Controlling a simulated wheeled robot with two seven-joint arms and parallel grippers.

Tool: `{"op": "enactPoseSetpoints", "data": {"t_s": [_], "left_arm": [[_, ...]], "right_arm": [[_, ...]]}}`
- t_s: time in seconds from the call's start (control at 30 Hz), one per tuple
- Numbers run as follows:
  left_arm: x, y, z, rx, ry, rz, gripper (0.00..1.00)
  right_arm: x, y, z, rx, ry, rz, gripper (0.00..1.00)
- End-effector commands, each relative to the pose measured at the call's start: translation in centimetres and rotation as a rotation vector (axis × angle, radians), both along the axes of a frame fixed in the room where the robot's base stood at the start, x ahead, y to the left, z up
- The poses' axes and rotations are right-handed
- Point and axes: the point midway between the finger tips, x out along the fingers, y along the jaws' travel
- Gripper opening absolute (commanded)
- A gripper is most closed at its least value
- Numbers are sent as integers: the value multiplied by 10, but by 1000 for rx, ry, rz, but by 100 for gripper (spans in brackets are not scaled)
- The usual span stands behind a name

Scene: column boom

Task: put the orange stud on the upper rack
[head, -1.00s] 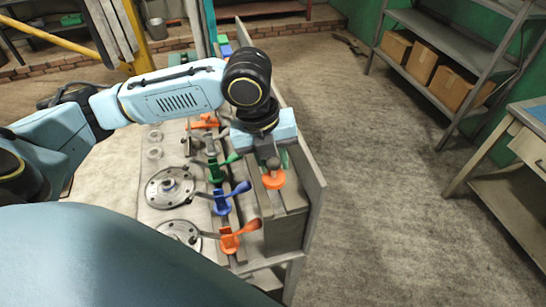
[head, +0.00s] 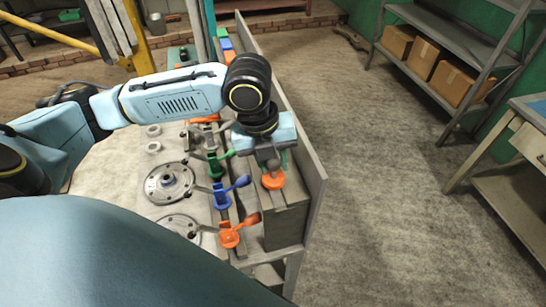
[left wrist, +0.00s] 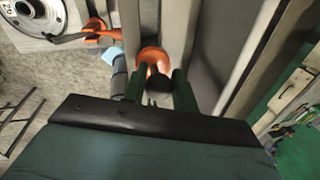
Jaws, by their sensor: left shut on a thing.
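The orange stud (head: 273,180) shows as a round orange end just below my left gripper (head: 270,162) in the head view. In the left wrist view its orange round part (left wrist: 152,60) lies at the tips of the two dark green fingers (left wrist: 158,88). The left gripper is shut on the stud. The fingers hide part of it. It appears over a long grey rack with beams (head: 285,222); whether it touches them I cannot tell. My right gripper is not in view.
Orange (head: 230,236), blue (head: 222,201) and green (head: 217,166) handled pieces line a rail to the left of the stud. Round metal flanges (head: 168,183) lie on the pale surface beside them. A grey panel (head: 309,180) edges the right side. Open floor lies beyond.

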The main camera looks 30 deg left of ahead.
Motion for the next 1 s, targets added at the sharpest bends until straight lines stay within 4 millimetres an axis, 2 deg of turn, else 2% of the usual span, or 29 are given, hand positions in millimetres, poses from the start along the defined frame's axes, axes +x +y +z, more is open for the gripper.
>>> {"op": "enactPoseSetpoints", "data": {"t_s": [0.6,0.73,0.77,0.8,0.83,1.0], "left_arm": [[0,0,-19,-1,-1,0,5],[0,0,-18,-1,-1,0,5],[0,0,-18,0,-1,0,30],[0,0,-18,0,-1,0,35],[0,0,-18,0,-1,0,37],[0,0,-18,0,-1,0,37]], "right_arm": [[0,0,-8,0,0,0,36],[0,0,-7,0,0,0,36],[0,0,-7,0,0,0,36],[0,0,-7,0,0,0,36],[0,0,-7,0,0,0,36],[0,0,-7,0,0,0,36]]}}
